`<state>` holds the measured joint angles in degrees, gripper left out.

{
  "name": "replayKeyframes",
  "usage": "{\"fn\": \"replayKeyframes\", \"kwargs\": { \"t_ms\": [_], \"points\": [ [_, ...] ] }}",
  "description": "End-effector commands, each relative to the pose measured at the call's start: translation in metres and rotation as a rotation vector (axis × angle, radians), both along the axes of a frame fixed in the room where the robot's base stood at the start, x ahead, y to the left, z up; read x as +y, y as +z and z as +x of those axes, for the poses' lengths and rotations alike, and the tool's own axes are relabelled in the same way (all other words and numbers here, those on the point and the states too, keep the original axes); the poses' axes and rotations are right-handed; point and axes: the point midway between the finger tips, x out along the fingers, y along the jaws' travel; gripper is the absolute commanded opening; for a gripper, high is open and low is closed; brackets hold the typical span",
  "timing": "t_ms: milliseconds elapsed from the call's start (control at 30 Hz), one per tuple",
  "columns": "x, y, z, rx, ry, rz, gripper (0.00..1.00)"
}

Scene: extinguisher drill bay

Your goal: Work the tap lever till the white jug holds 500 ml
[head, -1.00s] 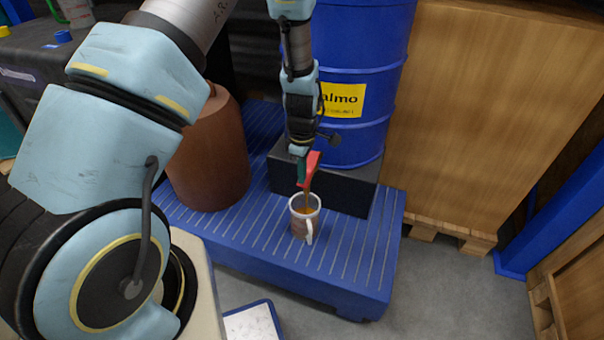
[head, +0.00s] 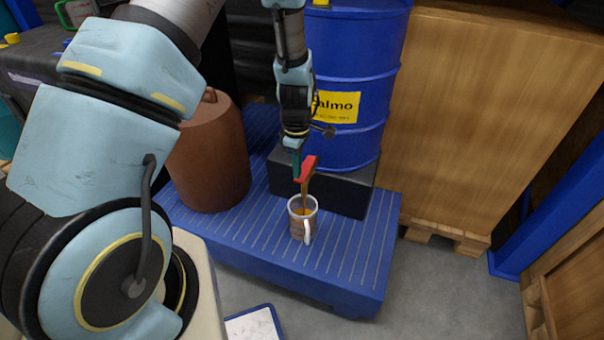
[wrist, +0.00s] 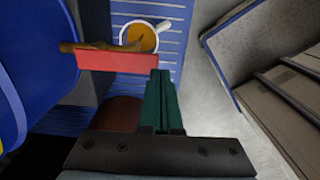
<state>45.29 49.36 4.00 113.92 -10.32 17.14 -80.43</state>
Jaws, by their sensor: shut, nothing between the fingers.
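The white jug (head: 301,226), with a brownish pattern on its side, stands upright on the blue slatted pallet under the tap. Its handle faces front right. Brown liquid (head: 306,196) streams down into it, and some liquid shows inside; I cannot read a level mark. The jug's mouth also shows in the wrist view (wrist: 127,30). The red tap lever (head: 308,168) is tilted at the foot of the blue drum; it also shows in the wrist view (wrist: 115,62). My gripper (head: 296,173), with teal fingers, is shut and empty right beside the lever, its tips close to the lever's end (wrist: 162,74).
The blue drum (head: 360,60) rests on a black block (head: 345,195) on the pallet (head: 345,275). A brown lidded container (head: 208,155) stands left of the tap. A large wooden crate (head: 480,120) is at right. Grey floor (head: 450,290) is clear at front right.

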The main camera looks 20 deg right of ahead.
Motion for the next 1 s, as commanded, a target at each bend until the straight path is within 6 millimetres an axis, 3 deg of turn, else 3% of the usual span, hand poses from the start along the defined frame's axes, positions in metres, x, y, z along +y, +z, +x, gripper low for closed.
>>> {"fn": "replayKeyframes", "kwargs": {
  "t_ms": [200, 400, 600, 1000],
  "points": [
    [0.009, 0.044, -0.010, -0.004, -0.001, -0.004, 0.00],
    [0.015, 0.070, -0.017, -0.003, 0.000, -0.003, 0.00],
    [0.017, 0.080, -0.020, -0.002, 0.000, -0.002, 0.00],
    [0.018, 0.080, -0.020, -0.001, 0.001, -0.001, 0.00]
  ]
}}
